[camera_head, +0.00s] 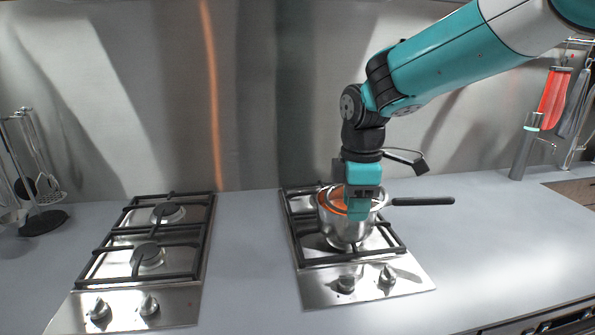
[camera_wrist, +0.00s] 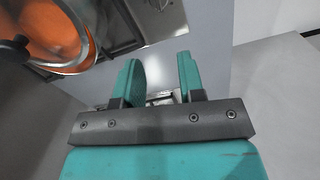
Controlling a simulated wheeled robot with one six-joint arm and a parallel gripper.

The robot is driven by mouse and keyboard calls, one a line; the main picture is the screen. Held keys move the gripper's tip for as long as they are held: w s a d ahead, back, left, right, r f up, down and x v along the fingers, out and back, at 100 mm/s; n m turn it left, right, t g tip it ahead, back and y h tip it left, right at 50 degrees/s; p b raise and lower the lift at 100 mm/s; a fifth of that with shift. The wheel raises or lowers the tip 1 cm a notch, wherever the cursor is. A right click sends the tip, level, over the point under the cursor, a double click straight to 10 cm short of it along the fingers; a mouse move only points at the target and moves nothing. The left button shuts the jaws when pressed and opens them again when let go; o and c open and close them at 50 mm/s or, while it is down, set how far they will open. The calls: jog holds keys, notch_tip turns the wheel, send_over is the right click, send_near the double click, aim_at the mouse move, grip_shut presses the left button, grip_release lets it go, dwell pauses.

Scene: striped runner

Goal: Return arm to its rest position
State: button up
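My gripper (camera_head: 359,209) hangs from my teal arm, pointing down, in front of the metal pot (camera_head: 343,228) in the head view. In the wrist view my gripper (camera_wrist: 158,72) has its two teal fingers apart with nothing between them. The pot has orange contents and a dark handle (camera_head: 422,201) pointing right. It stands on the right-hand hob. Part of its rim and orange contents (camera_wrist: 52,35) shows at the top left of the wrist view, off to the side of the fingers. My gripper hides part of the pot in the head view.
The left hob (camera_head: 150,255) is empty. A utensil stand (camera_head: 42,222) is at the far left. The counter (camera_head: 245,245) between the hobs is clear.

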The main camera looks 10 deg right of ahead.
jog(key=s+a+r+m+y, duration=0.1)
jog(key=s+m, duration=0.3)
jog(key=s, duration=0.8)
jog(key=s+a+r+m+y, duration=0.1)
jog(key=s+a+m+y, duration=0.2)
jog(key=s, duration=0.9)
jog(key=shift+s+a+r+m, duration=0.2)
jog(key=shift+s+m, duration=0.15)
jog(key=shift+m, duration=0.55)
